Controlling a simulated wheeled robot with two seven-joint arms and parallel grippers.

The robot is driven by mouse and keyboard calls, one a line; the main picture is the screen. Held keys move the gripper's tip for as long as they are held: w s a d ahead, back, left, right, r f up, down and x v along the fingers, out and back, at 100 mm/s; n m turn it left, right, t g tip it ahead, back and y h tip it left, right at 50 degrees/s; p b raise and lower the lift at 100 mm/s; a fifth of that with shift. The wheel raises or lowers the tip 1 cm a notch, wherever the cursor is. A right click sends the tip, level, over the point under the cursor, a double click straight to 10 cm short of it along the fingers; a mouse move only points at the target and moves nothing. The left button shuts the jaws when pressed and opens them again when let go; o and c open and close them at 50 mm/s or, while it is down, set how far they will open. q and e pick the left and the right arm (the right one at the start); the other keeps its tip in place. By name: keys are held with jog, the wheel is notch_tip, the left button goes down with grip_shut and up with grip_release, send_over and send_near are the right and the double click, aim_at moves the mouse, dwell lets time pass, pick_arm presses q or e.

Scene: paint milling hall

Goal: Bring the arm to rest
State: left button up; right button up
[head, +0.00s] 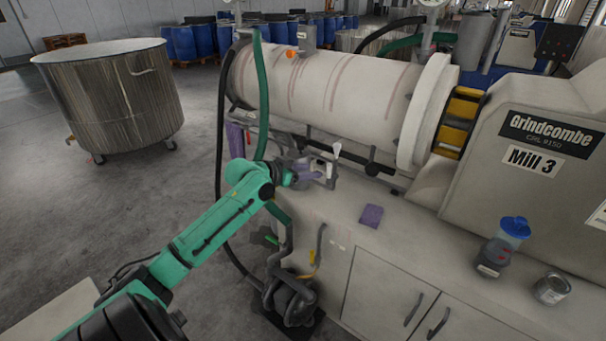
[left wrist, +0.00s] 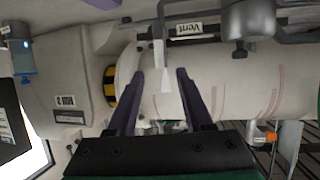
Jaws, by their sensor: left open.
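My left arm (head: 215,228), green with dark joints, reaches in from the lower left of the head view. Its left gripper (head: 318,176) is open, just below the mill's long pale cylinder (head: 325,85) and above the cabinet top. In the left wrist view the two dark purple fingers of the left gripper (left wrist: 161,72) stand apart, with nothing clamped between them. A small white-handled lever (head: 337,149) stands close to the fingertips; I cannot tell whether they touch. My right gripper is not in view.
A purple pad (head: 371,216) lies on the cabinet top (head: 420,232). Hoses (head: 222,150) hang near my arm.

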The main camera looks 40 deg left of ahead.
pick_arm(q)
jog(key=shift+v, duration=1.05)
jog(key=s+a+f+n+g+y, duration=0.1)
jog(key=s+a+f, duration=0.15)
jog(key=f, duration=0.65)
jog(key=s+a+f+n+g+y, duration=0.1)
jog(key=a+f+n+y, duration=0.15)
jog(key=f, duration=0.55)
jog(key=s+f+g, duration=0.1)
jog(key=s+f, duration=0.3)
jog(key=f, duration=0.3)
jog(key=s+d+f+g, duration=0.1)
jog(key=s+f+g, duration=0.1)
jog(key=s+f, duration=0.35)
jog(key=s+f+g, duration=0.1)
jog(key=s+f, duration=0.1)
jog(key=f, duration=0.6)
jog(key=s+d+f+m+g, duration=0.1)
jog(key=s+d+f+g, duration=0.1)
jog(key=s+d+f, duration=0.4)
jog(key=s+d+f+m+g, duration=0.2)
jog(key=s+d+f, duration=0.4)
jog(key=s, duration=0.7)
jog(key=s+d+f+m+g+h, duration=0.1)
jog(key=s+d+f+g, duration=0.1)
jog(key=s+d+f, duration=0.4)
jog(key=s, duration=0.4)
jog(key=shift+f, duration=0.4)
